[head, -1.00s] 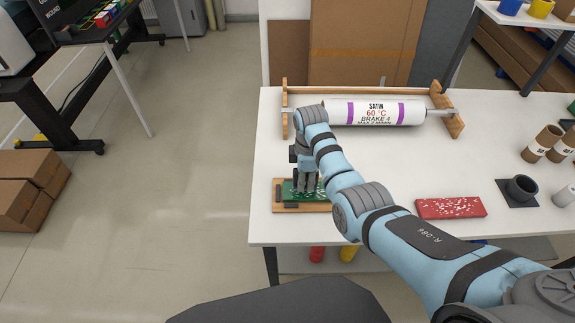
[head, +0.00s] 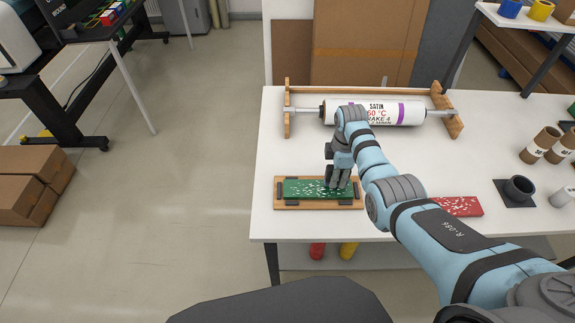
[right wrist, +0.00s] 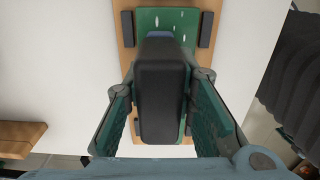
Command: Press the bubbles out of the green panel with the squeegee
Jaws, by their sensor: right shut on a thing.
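The green panel (head: 305,188) lies on a wooden board (head: 290,206) near the table's front left, between dark clamps. White bubble flecks show on its middle and right part, while its left end looks plain green. My right gripper (head: 338,186) is over the panel's right part, pointing down. In the right wrist view it is shut on the squeegee (right wrist: 162,90), a thick black handle between the two fingers. The green panel (right wrist: 190,22) shows beyond the handle. The squeegee hides its own contact edge, so I cannot tell whether it touches. My left gripper is not in view.
A red flecked panel (head: 460,206) lies right of my arm. A white film roll (head: 395,112) sits on a wooden rack (head: 287,118) at the back. The table (head: 268,150) is clear left of the rack.

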